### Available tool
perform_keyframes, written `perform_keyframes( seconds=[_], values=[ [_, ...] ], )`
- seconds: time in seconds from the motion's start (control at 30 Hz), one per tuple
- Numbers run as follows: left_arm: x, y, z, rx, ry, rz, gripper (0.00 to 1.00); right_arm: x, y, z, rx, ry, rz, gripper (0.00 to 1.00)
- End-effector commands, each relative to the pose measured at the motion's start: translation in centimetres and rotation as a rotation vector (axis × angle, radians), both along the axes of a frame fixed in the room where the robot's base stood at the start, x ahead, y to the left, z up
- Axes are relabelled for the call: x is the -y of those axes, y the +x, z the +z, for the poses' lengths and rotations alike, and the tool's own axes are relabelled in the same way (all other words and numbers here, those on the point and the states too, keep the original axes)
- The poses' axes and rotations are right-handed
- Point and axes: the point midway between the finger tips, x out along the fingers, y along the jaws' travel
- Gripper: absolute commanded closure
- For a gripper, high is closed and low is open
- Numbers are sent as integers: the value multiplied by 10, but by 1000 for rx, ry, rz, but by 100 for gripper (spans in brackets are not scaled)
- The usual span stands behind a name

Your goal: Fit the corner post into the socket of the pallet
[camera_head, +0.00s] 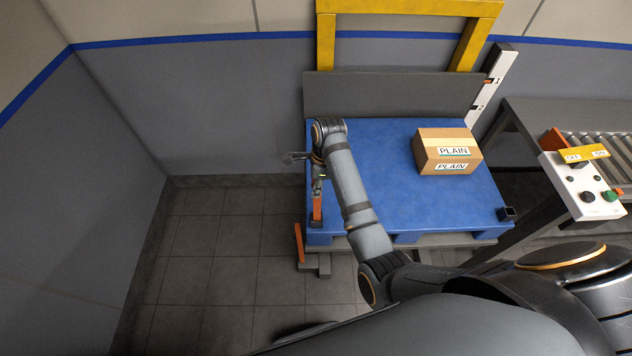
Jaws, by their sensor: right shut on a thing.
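My right gripper (318,186) points down near the front left corner of the blue pallet (385,180). It is shut on an orange corner post (317,210), which hangs below the fingers and looks roughly upright. Its lower end is over or at the pallet's front left corner; I cannot tell whether it touches or sits in anything there. A small dark socket (507,214) shows at the pallet's front right corner. Any socket at the front left corner is hidden or too small to make out. My left gripper is not in view.
A cardboard box (447,151) labelled PLAIN stands on the pallet's right half. Another orange piece (298,243) is beside the pallet's front left edge. A yellow frame (410,8) stands behind. A roller conveyor (590,147) with a control box (585,187) is at right. Floor at left is clear.

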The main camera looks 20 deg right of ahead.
Motion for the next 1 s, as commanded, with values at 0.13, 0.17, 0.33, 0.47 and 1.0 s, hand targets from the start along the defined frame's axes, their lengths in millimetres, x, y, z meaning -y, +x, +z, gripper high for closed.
perform_keyframes(
  seconds=[0.13,0.17,0.33,0.47,1.0],
  values=[
    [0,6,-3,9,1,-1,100,0,0,-11,0,0,0,100],
    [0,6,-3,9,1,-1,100,0,0,-13,0,0,0,100],
    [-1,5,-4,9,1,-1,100,0,0,-20,1,0,0,100],
    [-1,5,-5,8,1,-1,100,0,0,-22,1,0,0,100],
    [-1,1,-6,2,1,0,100,0,0,-25,0,0,0,100]
  ],
)
